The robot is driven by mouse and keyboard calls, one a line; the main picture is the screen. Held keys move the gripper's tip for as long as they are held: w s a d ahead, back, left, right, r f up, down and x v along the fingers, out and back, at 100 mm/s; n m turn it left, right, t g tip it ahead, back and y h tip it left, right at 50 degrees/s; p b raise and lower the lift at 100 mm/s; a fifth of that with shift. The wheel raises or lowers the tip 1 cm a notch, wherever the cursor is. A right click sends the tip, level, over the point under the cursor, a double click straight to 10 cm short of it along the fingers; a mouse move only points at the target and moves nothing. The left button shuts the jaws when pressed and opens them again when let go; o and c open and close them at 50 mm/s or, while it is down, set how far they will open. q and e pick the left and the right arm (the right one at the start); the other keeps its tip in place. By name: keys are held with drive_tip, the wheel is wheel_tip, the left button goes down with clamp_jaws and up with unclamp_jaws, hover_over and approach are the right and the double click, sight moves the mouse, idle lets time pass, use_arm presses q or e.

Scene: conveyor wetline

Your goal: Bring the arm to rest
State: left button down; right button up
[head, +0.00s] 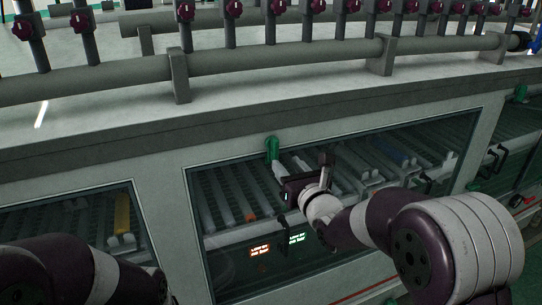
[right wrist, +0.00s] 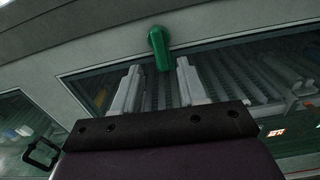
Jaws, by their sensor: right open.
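My right arm (head: 385,222) reaches in from the right to the front of the glazed cabinet. My right gripper (head: 290,163) is open, and its two pale fingers show apart in the right wrist view (right wrist: 158,72). A green handle (head: 272,149) sits on the frame at the top of the middle window, close to the fingertips. In the right wrist view the green handle (right wrist: 159,48) appears between and beyond the fingers; I cannot tell whether they touch it. Part of my left arm (head: 60,273) shows at the lower left, its gripper out of view.
The middle window (head: 235,215) shows grey rollers and an orange piece (head: 250,216) behind it. A grey pipe (head: 285,56) with several dark red valve knobs runs along the ledge above. A black handle (right wrist: 40,154) stands out at the left in the right wrist view.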

drive_tip(key=shift+s+d, duration=0.1)
drive_tip(key=shift+s, duration=0.2)
drive_tip(key=s+d+f+m+g+h, duration=0.2)
drive_tip(key=s+f+m+g, duration=0.1)
drive_tip(key=f+m, duration=0.55)
drive_tip(key=s+d+f+m+g+h, duration=0.25)
drive_tip(key=f+m, duration=0.25)
drive_tip(key=m, duration=0.6)
drive_tip(key=s+d+f+m+g, duration=0.2)
drive_tip(key=s+d+m+g, duration=0.1)
drive_tip(key=s+m, duration=0.3)
drive_tip(key=s+d+f+m+g+h+b, duration=0.1)
drive_tip(key=s+d+f+m+g, duration=0.2)
drive_tip(key=s+m, duration=0.4)
drive_tip(key=s+d+f+m+g+h, duration=0.1)
drive_tip(key=s+d+f+m+g, duration=0.2)
drive_tip(key=s+m, duration=0.4)
drive_tip(key=s, duration=0.3)
drive_tip(key=shift+f+g+b, duration=0.2)
drive_tip(key=shift+g+b, duration=0.15)
